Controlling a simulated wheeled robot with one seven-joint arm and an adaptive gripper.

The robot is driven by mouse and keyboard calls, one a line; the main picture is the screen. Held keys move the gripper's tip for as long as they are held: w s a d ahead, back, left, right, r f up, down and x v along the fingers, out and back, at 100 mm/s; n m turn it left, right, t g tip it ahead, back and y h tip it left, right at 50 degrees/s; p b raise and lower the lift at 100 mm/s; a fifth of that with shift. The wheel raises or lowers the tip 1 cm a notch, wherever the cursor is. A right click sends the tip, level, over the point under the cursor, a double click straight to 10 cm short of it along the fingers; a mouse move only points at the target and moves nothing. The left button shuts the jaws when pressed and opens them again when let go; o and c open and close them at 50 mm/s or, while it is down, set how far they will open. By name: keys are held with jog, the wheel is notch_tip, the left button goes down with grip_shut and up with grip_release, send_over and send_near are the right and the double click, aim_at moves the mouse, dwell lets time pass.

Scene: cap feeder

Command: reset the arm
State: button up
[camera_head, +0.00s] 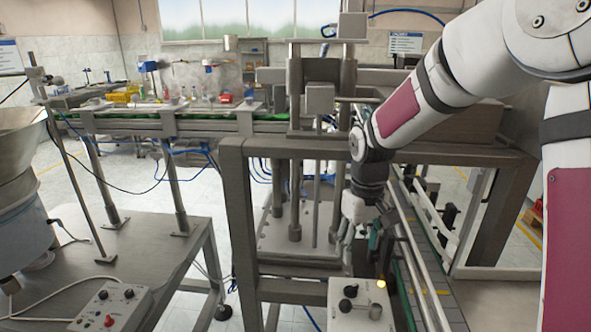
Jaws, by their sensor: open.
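My arm (430,100) comes in from the upper right, white with dark red panels, and bends down near the middle of the view. My gripper (362,240) hangs pointing down at its end, open, with no object visible between its fingers. It is in front of the machine frame, above and close to a control box (357,300) with black knobs and a lit yellow button. The exact gap between the fingertips and the box is hard to judge.
A conveyor (425,265) with rails runs just right of my gripper. A grey machine frame (238,200) stands left of it. A metal bowl feeder (20,135) and a second control box (112,308) are at the left.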

jog(key=s+r+m+t, duration=0.2)
jog(key=s+r+t, duration=0.1)
jog(key=s+r, duration=0.9)
jog(key=s+r+m+t, duration=0.1)
jog(key=s+r+t, duration=0.1)
jog(key=s, duration=1)
jog(key=shift+r+m, duration=0.4)
jog(key=shift+r, duration=0.5)
jog(key=shift+d, duration=0.1)
